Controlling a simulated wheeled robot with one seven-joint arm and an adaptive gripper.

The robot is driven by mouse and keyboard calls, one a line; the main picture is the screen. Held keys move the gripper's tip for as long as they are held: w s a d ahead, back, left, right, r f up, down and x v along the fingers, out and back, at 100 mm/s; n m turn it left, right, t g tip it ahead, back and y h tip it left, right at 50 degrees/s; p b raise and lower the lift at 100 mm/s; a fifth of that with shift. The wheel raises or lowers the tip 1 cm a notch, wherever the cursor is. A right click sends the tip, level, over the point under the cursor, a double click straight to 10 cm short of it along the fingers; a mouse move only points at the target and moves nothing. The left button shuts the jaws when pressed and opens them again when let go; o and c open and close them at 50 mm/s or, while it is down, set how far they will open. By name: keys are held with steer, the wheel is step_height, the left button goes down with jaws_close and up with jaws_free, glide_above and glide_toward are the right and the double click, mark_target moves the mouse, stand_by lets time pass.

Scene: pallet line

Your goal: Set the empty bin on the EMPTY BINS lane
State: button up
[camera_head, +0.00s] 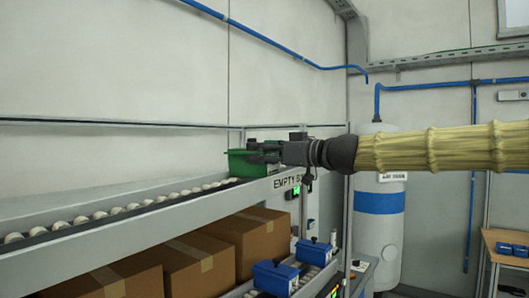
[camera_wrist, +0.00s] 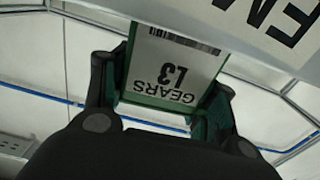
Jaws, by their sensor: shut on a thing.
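A green bin (camera_head: 245,166) sits at the right end of the upper roller lane (camera_head: 125,209), by the sign with "EMPTY" on it (camera_head: 287,184). My gripper (camera_head: 262,152) reaches in from the right and is shut on the bin. In the wrist view the bin (camera_wrist: 155,99) is between my two fingers (camera_wrist: 160,110), with a white label reading "GEARS L3" upside down. Whether the bin rests fully on the rollers is hard to tell. The inside of the bin is mostly hidden.
Below the lane stand several cardboard boxes (camera_head: 247,240). Blue bins (camera_head: 275,277) sit on a lower lane at right. A white tank with a blue band (camera_head: 379,203) stands behind my arm. The upper rollers left of the green bin are clear.

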steer(key=o, duration=1.4)
steer(key=shift+o, duration=0.2)
steer(key=shift+d, duration=0.15)
steer(key=v, duration=1.2)
stand_by(2.9)
